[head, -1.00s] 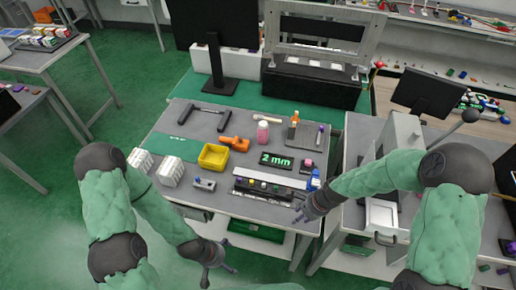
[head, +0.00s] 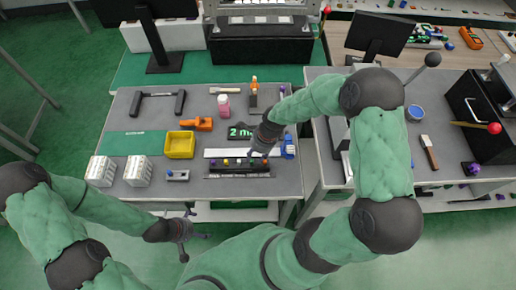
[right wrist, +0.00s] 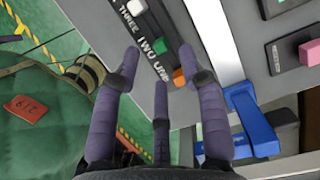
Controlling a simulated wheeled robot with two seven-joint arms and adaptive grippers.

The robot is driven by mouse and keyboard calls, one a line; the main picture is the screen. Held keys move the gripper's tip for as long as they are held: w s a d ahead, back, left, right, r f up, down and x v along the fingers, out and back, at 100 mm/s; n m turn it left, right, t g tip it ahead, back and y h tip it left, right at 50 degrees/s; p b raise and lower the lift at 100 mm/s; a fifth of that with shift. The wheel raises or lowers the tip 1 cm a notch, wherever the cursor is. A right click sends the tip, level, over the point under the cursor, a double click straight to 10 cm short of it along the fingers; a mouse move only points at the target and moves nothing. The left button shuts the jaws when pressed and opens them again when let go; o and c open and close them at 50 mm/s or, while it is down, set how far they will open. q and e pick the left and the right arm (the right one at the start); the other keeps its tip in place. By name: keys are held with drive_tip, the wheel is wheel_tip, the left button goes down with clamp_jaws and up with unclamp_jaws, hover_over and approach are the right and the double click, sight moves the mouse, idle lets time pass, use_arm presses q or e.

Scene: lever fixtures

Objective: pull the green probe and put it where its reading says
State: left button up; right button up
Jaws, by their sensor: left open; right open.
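The green probe (right wrist: 160,48) sits in a dark rack (right wrist: 148,30) beside the word TWO in the right wrist view, between a white one (right wrist: 136,7) and an orange one (right wrist: 179,77). In the head view the rack (head: 238,174) lies near the table's front edge. The display (head: 236,131) behind it shows a green "2 m", its right end hidden by my right arm. My right gripper (head: 258,152) is open and empty over the rack; its fingers (right wrist: 165,70) point towards the green and orange probes. My left gripper (head: 190,228) is open and empty before the table.
A yellow bin (head: 180,145), a small grey fixture (head: 177,175) and white boxes (head: 138,171) stand left of the rack. A blue object (head: 289,146) stands right of it, near the table edge. A pink bottle (head: 223,104) and orange tool (head: 197,124) lie behind.

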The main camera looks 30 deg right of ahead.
sight(252, 160)
drive_tip(key=shift+b+x, duration=0.4)
drive_tip(key=shift+x, duration=1.8)
clamp_jaws()
drive_tip(key=c, duration=0.5)
unclamp_jaws()
drive_tip(key=shift+w+r, duration=0.1)
clamp_jaws()
